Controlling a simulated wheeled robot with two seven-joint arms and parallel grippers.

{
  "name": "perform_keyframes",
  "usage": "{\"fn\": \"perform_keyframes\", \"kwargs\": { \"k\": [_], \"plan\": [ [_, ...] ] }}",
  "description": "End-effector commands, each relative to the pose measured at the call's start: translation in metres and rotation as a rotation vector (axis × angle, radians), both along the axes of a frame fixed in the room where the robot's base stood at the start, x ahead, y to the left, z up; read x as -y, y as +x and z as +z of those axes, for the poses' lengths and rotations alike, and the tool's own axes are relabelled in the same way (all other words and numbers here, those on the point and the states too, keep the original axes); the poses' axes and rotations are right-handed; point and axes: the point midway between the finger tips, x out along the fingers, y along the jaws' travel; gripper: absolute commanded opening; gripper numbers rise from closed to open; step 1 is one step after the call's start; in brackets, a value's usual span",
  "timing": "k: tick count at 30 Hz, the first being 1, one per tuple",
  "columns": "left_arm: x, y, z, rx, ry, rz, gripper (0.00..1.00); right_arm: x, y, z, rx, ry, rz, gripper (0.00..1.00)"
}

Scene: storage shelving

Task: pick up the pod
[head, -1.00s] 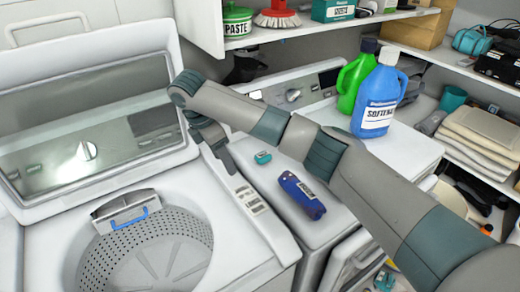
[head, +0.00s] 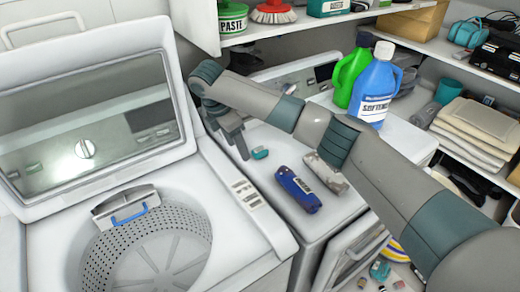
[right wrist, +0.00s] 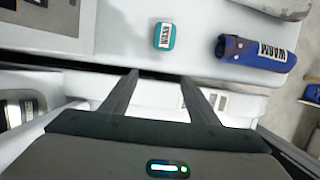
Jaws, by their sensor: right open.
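The pod, a small teal block with a white label (head: 260,153), lies on the white top of the machine right of the open washer. It also shows in the right wrist view (right wrist: 163,35), just beyond the fingertips and roughly centred between them. My right gripper (head: 243,153) hangs just left of the pod in the head view. In the right wrist view its two fingers (right wrist: 160,77) are apart with nothing between them. I cannot tell how high the fingertips are above the surface. My left gripper is not in view.
A dark blue labelled bottle (head: 298,190) lies right of the pod, with a grey item (head: 326,173) beside it. Green (head: 352,78) and blue (head: 376,90) jugs stand further back. The open washer drum (head: 150,250) is at left. A shelf (head: 300,27) overhangs the back.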

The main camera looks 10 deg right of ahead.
Motion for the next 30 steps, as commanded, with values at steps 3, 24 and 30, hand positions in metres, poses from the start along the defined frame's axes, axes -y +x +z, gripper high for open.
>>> {"fn": "perform_keyframes", "kwargs": {
  "k": [3, 24, 30],
  "plan": [
    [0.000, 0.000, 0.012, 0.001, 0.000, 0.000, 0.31, 0.020, 0.007, 0.003, 0.000, -0.001, -0.002, 0.55],
    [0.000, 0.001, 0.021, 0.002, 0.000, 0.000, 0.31, 0.043, 0.018, 0.001, 0.000, 0.000, 0.000, 0.55],
    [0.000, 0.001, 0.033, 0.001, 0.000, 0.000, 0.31, 0.063, 0.025, -0.001, -0.002, 0.000, -0.001, 0.55]
  ]
}}
